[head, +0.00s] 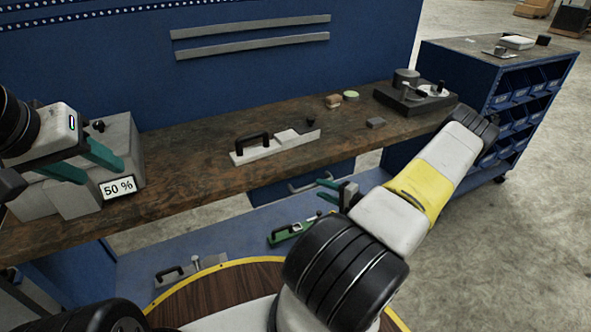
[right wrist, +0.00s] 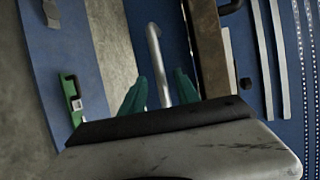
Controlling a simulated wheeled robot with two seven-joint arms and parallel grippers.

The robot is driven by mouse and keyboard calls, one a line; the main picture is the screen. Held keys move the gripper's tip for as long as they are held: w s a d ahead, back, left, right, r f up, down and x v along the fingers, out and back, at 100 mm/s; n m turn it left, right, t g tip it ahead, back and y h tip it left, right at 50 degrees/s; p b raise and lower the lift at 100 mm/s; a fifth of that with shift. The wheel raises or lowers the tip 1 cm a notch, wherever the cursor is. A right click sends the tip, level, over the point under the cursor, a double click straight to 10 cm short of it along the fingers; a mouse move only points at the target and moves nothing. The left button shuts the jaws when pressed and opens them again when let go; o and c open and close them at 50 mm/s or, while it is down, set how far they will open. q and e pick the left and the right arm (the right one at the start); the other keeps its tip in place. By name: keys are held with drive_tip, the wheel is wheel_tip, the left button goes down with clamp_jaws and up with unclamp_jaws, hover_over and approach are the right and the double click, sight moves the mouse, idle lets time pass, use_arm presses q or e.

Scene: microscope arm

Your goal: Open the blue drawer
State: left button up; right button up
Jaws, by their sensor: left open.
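The blue drawer (head: 268,192) is under the wooden workbench top, its front showing below the bench edge. Its grey bar handle (head: 300,187) is partly hidden by my right gripper (head: 330,190). In the right wrist view, the handle (right wrist: 157,62) runs between the two teal fingers of my right gripper (right wrist: 161,92), which stand apart on either side of it. The blue drawer front (right wrist: 177,45) is behind it. My left gripper (head: 85,163) is open and empty over the left end of the bench, far from the drawer.
The workbench (head: 185,172) carries a grey box with a "50 %" sign (head: 118,187), a white black-handled tool (head: 262,148) and a dark device (head: 412,97). A lower blue shelf (head: 225,235) holds a green tool (head: 290,231). A blue cabinet (head: 440,62) stands right.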

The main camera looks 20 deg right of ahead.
sight(316, 186)
drive_tip(key=shift+x, duration=2.25)
clamp_jaws()
